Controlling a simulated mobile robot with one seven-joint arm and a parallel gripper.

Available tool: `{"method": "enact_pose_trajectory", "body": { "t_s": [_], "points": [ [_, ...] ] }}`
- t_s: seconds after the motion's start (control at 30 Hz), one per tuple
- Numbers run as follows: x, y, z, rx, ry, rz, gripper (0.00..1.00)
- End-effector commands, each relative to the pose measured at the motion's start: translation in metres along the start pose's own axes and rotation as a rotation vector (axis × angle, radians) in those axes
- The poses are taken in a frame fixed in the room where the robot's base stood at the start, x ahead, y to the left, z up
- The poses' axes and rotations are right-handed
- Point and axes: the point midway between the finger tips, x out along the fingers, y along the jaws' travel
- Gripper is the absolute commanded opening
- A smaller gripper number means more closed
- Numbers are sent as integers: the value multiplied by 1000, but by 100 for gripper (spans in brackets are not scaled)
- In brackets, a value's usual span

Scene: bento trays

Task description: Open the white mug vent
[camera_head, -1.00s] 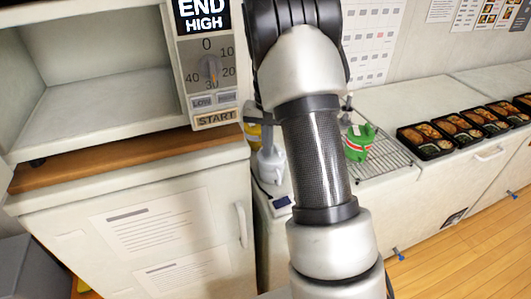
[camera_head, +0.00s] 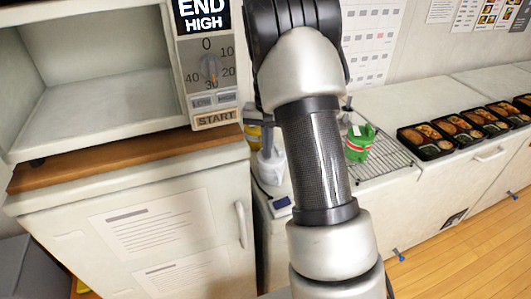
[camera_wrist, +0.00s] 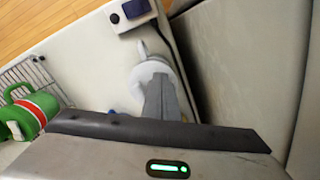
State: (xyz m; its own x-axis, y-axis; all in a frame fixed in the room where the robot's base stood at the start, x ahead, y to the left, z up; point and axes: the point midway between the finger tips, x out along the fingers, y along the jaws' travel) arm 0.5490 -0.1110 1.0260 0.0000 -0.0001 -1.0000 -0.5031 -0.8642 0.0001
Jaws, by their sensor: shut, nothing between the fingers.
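The white mug (camera_head: 272,168) stands on the white counter, left of my arm and partly hidden by it. In the wrist view the mug (camera_wrist: 148,68) shows a pale rim and a handle pointing up in the picture. My gripper (camera_wrist: 158,82) is shut and empty, its grey fingers over the mug's top. In the head view my gripper (camera_head: 266,150) shows beside my arm, right above the mug. I cannot tell whether the fingertips touch the lid. The vent is hidden behind the fingers, so its state does not show.
The open white microwave (camera_head: 110,100) is at left. A yellow item (camera_head: 253,137) sits behind.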

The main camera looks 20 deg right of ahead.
Motion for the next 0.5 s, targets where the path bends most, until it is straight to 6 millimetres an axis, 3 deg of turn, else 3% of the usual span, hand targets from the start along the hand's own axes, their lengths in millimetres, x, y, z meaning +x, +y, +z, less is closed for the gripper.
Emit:
{"method": "enact_pose_trajectory", "body": {
  "t_s": [0.5],
  "points": [
    [-20,0,0,0,0,0,0]
  ]
}}
